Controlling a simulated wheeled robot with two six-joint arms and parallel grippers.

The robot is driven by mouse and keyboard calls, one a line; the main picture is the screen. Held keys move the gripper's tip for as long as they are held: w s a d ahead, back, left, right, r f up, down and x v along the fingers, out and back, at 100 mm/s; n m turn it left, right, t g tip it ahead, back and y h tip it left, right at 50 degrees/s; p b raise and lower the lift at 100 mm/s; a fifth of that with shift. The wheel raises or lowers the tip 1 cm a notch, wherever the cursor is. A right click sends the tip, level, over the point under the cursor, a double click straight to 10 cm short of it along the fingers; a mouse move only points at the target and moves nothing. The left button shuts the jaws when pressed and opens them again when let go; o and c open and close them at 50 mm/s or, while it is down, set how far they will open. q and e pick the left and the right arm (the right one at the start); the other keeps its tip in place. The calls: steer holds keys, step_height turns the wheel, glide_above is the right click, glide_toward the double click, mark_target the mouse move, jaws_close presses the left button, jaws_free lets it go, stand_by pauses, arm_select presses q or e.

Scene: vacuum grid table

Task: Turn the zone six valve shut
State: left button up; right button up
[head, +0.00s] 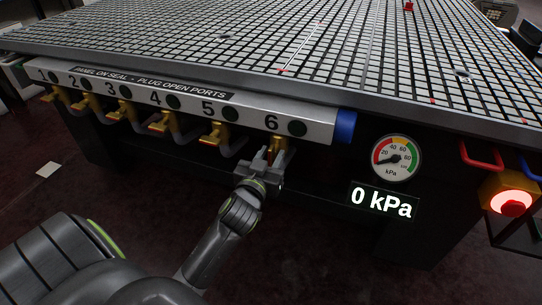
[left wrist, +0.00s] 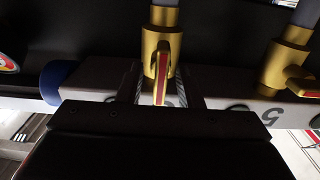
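The zone six valve (head: 281,146) is a brass body under the number 6 on the manifold. It also shows in the left wrist view (left wrist: 150,44), with its red-and-yellow lever (left wrist: 161,76) running in line with the pipe. My left gripper (head: 266,157) is at this valve. In the left wrist view its two fingers (left wrist: 160,86) stand on either side of the lever, with a visible gap on each side. It is open around the lever, not clamped on it. My right gripper is not in view.
The zone five valve (head: 214,135) is close on the left, its lever turned sideways. The grey manifold (head: 190,97) carries several more valves.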

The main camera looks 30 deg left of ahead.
arm_select(q)
steer(key=shift+w+a, duration=0.1)
steer(key=shift+w, duration=0.15)
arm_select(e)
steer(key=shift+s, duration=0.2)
arm_select(q)
jaws_close()
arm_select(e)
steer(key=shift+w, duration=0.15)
